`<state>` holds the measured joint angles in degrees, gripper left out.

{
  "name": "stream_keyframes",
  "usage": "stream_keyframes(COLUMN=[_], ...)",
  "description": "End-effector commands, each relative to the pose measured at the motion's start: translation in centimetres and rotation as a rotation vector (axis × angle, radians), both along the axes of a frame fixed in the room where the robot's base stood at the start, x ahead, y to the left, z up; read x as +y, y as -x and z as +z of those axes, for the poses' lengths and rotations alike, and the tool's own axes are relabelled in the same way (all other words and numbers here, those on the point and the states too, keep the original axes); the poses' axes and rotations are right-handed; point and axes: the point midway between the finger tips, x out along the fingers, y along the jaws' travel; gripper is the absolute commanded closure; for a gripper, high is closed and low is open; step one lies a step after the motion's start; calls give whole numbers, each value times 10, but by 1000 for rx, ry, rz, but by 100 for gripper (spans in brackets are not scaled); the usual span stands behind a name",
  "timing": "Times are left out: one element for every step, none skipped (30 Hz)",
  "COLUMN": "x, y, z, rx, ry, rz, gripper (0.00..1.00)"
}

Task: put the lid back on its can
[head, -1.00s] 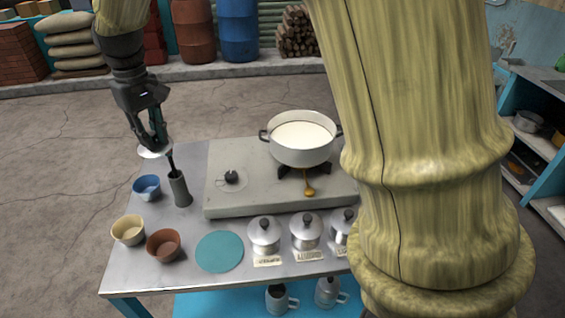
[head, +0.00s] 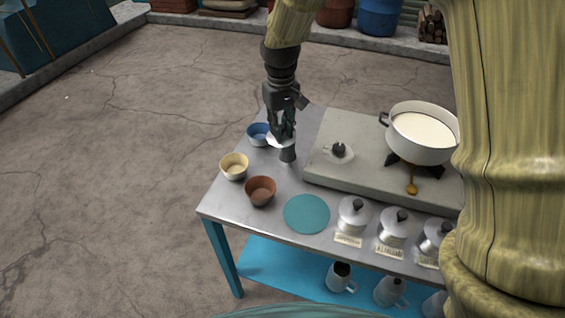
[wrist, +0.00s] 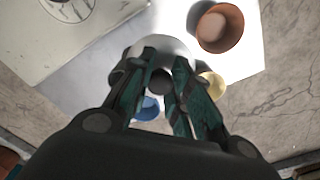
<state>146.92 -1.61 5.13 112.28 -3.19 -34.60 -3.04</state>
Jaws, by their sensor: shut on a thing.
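My gripper (head: 283,134) is shut on a pale metal lid by its dark knob. The lid (wrist: 172,46) shows as a silver disc beyond the fingers in the wrist view, with the knob (wrist: 160,82) between them. It is held above the back left of the table, beside the blue bowl. Several silver cans stand along the front edge: the left can (head: 354,214), the middle can (head: 395,228) and the right can (head: 434,240). These show dark knobs on top and have labels in front. My arm covers the area right of them, so I cannot tell what is there.
A blue bowl (head: 257,137), cream bowl (head: 233,167) and brown bowl (head: 260,191) stand at the left. A grey holder (head: 288,155) is close to my gripper. A flat teal disc (head: 306,214) lies left of the cans. A pot of milk (head: 422,135) stands on the stove (head: 330,178).

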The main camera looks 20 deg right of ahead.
Motion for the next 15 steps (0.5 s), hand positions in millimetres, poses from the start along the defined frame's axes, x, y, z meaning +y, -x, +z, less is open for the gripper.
stream_keyframes(x=[0, 0, 0, 0, -1, -1, -1, -1, -1, -1, -1, -1, -1, -1, -1], y=[1, 1, 1, 1, 1, 1, 1, 1, 1, 1, 1, 1, 1, 1, 1], z=[-10, -16, -23, -28, -34, -41, -46, -52, -59, -64, -69, -76, -80, -85, -91], rx=[4, 4, 5, 4, 4, 5, 3, 4, 4, 3, 4, 4, 3, 3, 3], ry=[1, 1, 1, 1, 1, 1, 1, 1, 1, 1, 1, 2, 2, 2, 2], rz=[0, 0, 0, 0, 0, -1, -1, -1, -1, -1, -1, -1, -1, -1, -1], gripper=[100, 100, 100, 100, 100, 100, 100, 100, 100, 100, 100, 100, 100, 100, 100])
